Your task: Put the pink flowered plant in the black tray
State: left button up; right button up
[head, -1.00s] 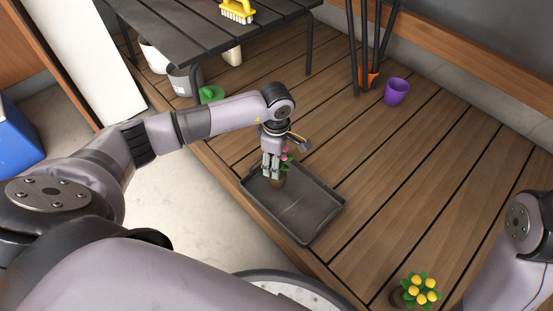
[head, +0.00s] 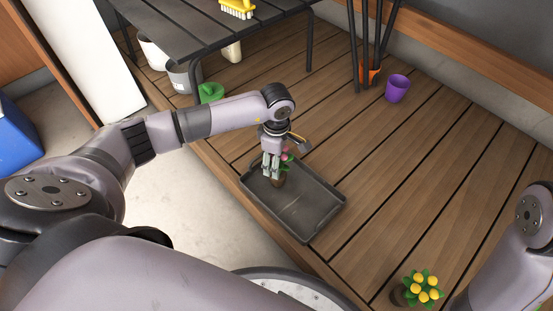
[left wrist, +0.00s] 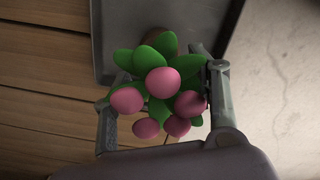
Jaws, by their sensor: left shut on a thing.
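The pink flowered plant (head: 287,160) has pink round blooms, green leaves and a small brown pot. My left gripper (head: 271,172) is shut on it, over the back-left part of the black tray (head: 305,218). I cannot tell whether the pot touches the tray floor. In the left wrist view the pink flowered plant (left wrist: 162,85) stands between the two fingers, with the black tray (left wrist: 112,38) beyond it; the pot is mostly hidden by leaves. The right arm shows at the right edge, but its gripper is out of view.
A yellow flowered plant (head: 421,286) stands at the front right of the wooden deck (head: 400,185). A purple pot (head: 397,88) stands at the back right. A dark slatted table (head: 200,30) with a yellow brush (head: 237,8) is behind my left arm. The rest of the tray is empty.

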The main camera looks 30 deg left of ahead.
pick_arm(q)
jog(key=shift+f, duration=0.2)
jog(key=o, duration=1.8)
notch_tip(320, 180, up, 12)
jog(key=shift+r, duration=0.1)
jog(key=shift+c, duration=0.3)
grip_shut()
